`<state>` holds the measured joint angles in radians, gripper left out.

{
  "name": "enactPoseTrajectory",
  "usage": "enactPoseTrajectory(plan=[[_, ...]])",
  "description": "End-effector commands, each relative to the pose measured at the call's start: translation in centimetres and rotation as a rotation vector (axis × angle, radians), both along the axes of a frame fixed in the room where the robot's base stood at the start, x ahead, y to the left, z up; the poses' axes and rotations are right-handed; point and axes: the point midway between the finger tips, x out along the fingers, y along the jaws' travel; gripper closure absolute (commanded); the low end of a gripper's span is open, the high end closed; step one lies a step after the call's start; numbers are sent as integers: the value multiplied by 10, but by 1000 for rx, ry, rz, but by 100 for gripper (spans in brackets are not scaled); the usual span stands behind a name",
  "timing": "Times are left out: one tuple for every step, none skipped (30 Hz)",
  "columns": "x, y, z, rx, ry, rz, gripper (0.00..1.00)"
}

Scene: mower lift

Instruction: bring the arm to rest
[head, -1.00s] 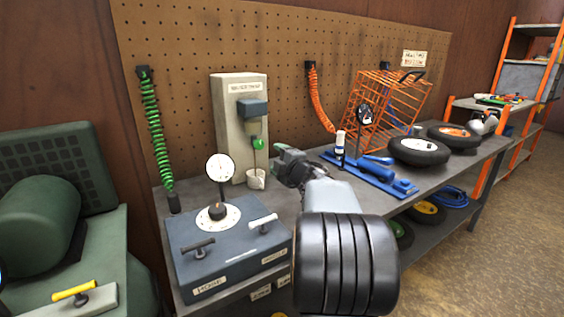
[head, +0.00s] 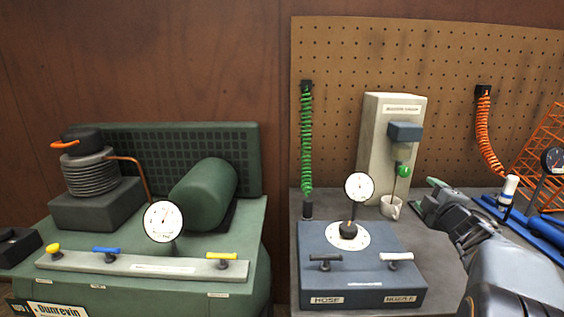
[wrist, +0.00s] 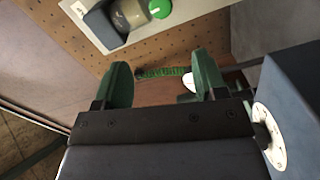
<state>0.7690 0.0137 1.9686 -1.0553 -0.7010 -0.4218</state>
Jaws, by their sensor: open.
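My gripper (head: 428,196) is at the right in the head view, held above the grey workbench (head: 445,262) on the end of my folded arm. In the wrist view its two green fingers (wrist: 160,82) stand wide apart with nothing between them. Behind them show the pegboard and a green coiled hose.
A blue-grey box with a dial and two handles (head: 362,275) stands at the bench front. A beige dispenser (head: 378,140) stands behind it. A green machine (head: 150,275) with a gauge and several valves is at the left. A blue stand (head: 540,235) is at the far right.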

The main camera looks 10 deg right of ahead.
Motion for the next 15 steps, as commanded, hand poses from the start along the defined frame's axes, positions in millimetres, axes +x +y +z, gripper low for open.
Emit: enactPoseTrajectory(plan=[[2,10,17,39,3,-23,35],[2,16,24,76,9,-47,35],[2,26,32,135,21,-86,35],[1,34,38,190,34,-119,35],[-1,44,43,248,51,-153,35],[-5,58,48,335,79,-200,35],[-9,70,50,405,104,-236,35],[-15,82,51,473,133,-271,35],[-24,99,50,565,180,-318,35],[-32,112,49,630,217,-351,35],[-41,126,46,691,264,-380,35],[-54,144,42,772,324,-419,35],[-65,158,39,830,371,-447,35],[-75,172,36,885,419,-475,35],[-90,190,32,949,487,-508,35]])
